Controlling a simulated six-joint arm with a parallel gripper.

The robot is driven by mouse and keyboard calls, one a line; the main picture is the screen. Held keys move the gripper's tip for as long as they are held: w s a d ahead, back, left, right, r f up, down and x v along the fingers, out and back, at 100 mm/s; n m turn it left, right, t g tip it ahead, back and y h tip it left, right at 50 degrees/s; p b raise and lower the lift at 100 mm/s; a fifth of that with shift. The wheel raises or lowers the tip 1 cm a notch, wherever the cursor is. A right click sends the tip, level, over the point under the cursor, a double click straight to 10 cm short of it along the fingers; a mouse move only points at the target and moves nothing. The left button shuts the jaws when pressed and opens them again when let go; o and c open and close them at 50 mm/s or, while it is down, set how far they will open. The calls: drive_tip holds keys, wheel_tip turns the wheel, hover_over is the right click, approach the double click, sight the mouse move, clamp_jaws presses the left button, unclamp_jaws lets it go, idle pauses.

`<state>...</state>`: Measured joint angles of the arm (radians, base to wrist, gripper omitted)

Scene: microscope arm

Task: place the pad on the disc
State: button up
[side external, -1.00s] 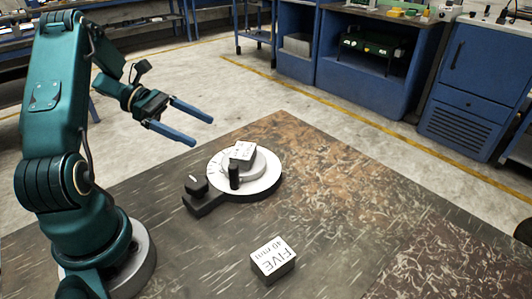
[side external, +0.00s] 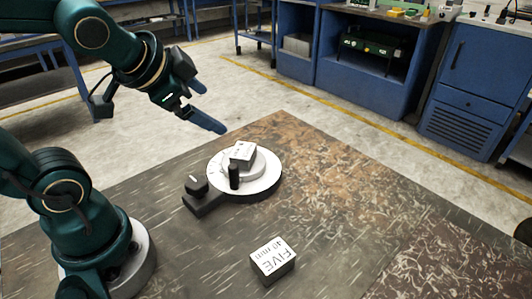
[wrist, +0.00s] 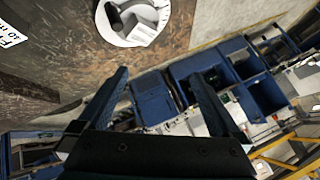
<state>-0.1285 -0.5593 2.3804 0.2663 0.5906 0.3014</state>
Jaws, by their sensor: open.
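The white disc (side external: 264,184) sits on a black base on the table, with a smaller raised white round platform and a short black post on it. A small white-topped block (side external: 243,152) with unclear lettering rests tilted on the platform; both disc (wrist: 108,28) and block (wrist: 142,34) show in the wrist view. A second white-topped dark block (side external: 272,258), marked FIVE 40 mm, lies on the table in front; part of it shows in the wrist view (wrist: 8,36). I cannot tell which block is the pad. My gripper (side external: 212,110) is open and empty, above and behind the disc.
A black knob (side external: 196,185) stands on the base's left arm. The worn table (side external: 375,215) is clear to the right of the disc. Blue cabinets (side external: 365,60) stand behind, across the floor.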

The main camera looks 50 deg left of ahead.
drive_tip(key=s+d+f+n+g+h, duration=0.2)
drive_tip(key=s+d+f+n+h, duration=0.1)
drive_tip(key=s+d, duration=0.3)
drive_tip(key=shift+s+d+n, duration=0.15)
drive_tip(key=shift+s+n, duration=0.25)
drive_tip(key=shift+s, duration=0.4)
drive_tip(key=shift+f, duration=0.1)
